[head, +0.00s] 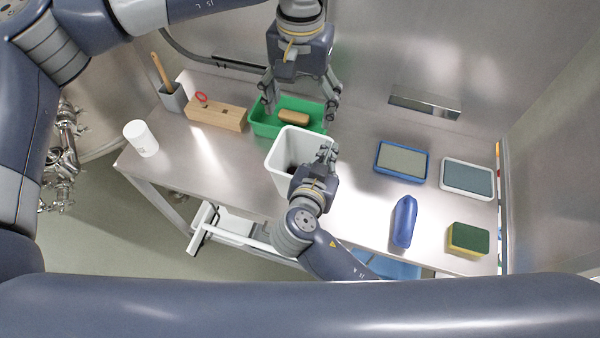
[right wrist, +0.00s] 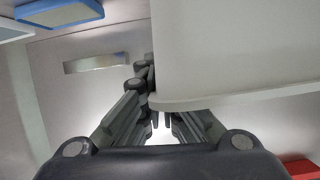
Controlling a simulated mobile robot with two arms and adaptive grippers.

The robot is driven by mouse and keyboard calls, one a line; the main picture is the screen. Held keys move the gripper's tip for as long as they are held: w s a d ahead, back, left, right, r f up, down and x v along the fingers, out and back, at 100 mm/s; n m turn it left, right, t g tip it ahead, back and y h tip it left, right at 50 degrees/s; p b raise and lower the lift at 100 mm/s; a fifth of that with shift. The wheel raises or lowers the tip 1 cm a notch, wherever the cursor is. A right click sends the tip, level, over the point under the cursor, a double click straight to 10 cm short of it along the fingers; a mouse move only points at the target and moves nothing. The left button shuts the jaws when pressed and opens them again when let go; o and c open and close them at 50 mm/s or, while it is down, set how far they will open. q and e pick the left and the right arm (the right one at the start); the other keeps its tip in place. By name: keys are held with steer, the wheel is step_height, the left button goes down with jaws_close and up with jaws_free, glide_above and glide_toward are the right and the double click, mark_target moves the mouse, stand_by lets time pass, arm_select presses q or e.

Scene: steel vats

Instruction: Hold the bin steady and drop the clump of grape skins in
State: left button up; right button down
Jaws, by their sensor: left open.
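The white bin (head: 283,150) stands upright on the steel table, in front of the green tray. A small dark patch (head: 292,170) shows low inside it; it may be the clump of grape skins, but my right gripper partly hides it. My left gripper (head: 302,103) is open and empty above the green tray, behind the bin. My right gripper (head: 328,153) is at the bin's right rim, its fingers closed about the wall. The right wrist view shows the bin's pale wall (right wrist: 235,50) against the fingers, with one finger partly hidden behind it.
The green tray (head: 259,124) holds a tan block (head: 293,117). A wooden block (head: 216,115), a grey holder (head: 173,97) and a white cup (head: 141,138) are left. Two shallow trays (head: 402,161) (head: 468,178), a blue object (head: 404,222) and a sponge (head: 468,239) are right.

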steer(key=c, duration=1.7)
jaws_free()
steer(key=v, duration=1.2)
